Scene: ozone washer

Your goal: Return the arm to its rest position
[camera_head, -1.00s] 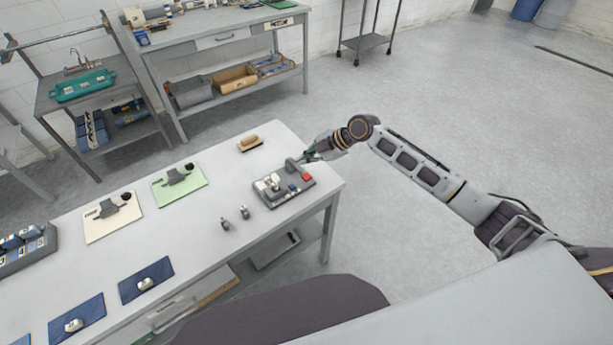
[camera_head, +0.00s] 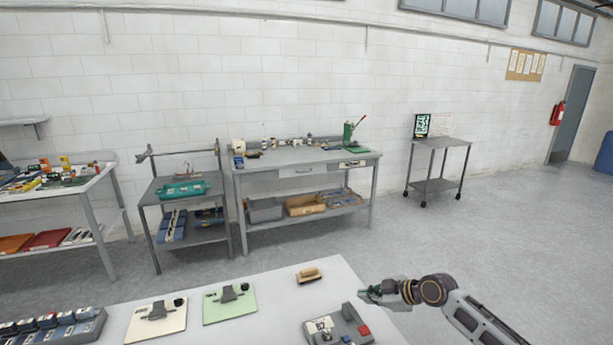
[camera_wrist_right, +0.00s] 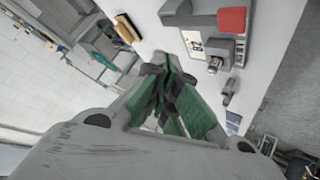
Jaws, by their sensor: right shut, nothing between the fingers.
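My right gripper (camera_head: 372,293) is in the head view at the lower right, over the right edge of the near white table (camera_head: 270,290). Its arm comes in from the lower right corner. The gripper is shut and empty; its green-padded fingers (camera_wrist_right: 168,95) meet in the right wrist view. It is beside and apart from the grey device with a red button (camera_head: 340,328), which stands on the table to its lower left. My left gripper is in neither view.
A wooden-handled brush (camera_head: 309,275), a green mat (camera_head: 230,304) and a cream mat (camera_head: 157,320) lie on the near table. A grey workbench (camera_head: 300,165) with a green press (camera_head: 350,134) stands behind. Open floor (camera_head: 480,240) lies to the right.

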